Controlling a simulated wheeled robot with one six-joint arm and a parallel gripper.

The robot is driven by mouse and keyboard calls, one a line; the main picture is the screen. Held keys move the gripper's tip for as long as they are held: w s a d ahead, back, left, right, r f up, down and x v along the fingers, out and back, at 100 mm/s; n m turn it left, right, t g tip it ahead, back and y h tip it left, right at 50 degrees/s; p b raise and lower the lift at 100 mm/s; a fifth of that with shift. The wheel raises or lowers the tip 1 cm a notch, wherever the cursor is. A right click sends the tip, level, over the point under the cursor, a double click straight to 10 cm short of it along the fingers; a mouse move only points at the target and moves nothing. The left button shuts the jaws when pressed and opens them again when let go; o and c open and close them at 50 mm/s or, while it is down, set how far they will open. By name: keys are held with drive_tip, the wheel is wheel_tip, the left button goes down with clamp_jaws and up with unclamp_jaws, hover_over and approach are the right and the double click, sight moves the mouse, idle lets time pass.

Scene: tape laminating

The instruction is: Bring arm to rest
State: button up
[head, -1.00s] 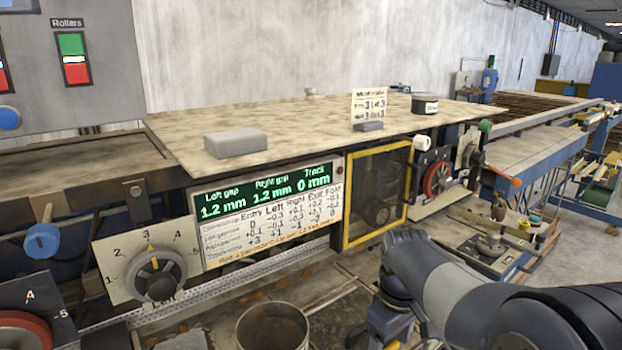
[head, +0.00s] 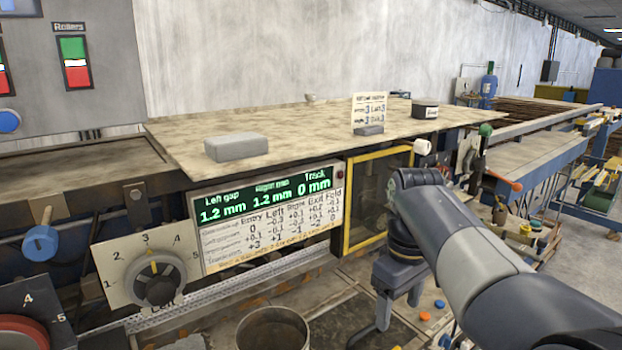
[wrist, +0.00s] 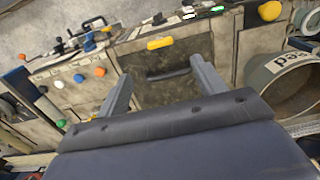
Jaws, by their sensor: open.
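My gripper (head: 372,325) hangs below my wrist in front of the yellow-framed window, pointing down, over the lower floor area of the machine. In the wrist view my gripper (wrist: 160,88) shows two grey fingers spread wide apart with nothing between them. Beyond the fingers is a worn grey panel with a dark handle (wrist: 168,75) and a yellow piece (wrist: 159,43) above it. The fingers appear clear of the panel.
The display panel (head: 265,215) reads left gap 1.2 mm, right gap 1.2 mm, track 0 mm. A dial (head: 157,278) sits left of it. A bucket (head: 272,330) stands below, and shows in the wrist view (wrist: 285,80). A grey block (head: 236,147) lies on the tabletop (head: 300,128).

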wheel_tip(320, 180, down, 10)
drive_tip(key=shift+f+p, duration=0.1)
drive_tip(key=shift+p, duration=0.25)
drive_tip(key=shift+f, duration=0.35)
drive_tip(key=m+b, duration=0.1)
drive_tip(key=m, duration=0.4)
drive_tip(key=m+b, duration=0.1)
drive_tip(key=m, duration=0.3)
drive_tip(key=m+b, duration=0.1)
drive_tip(key=m, duration=0.3)
drive_tip(key=shift+m+b, duration=0.4)
drive_tip(key=m+b, duration=0.1)
drive_tip(key=m, duration=0.3)
drive_tip(key=shift+b, duration=0.4)
drive_tip(key=shift+r, duration=1.65)
drive_tip(key=shift+s, duration=0.1)
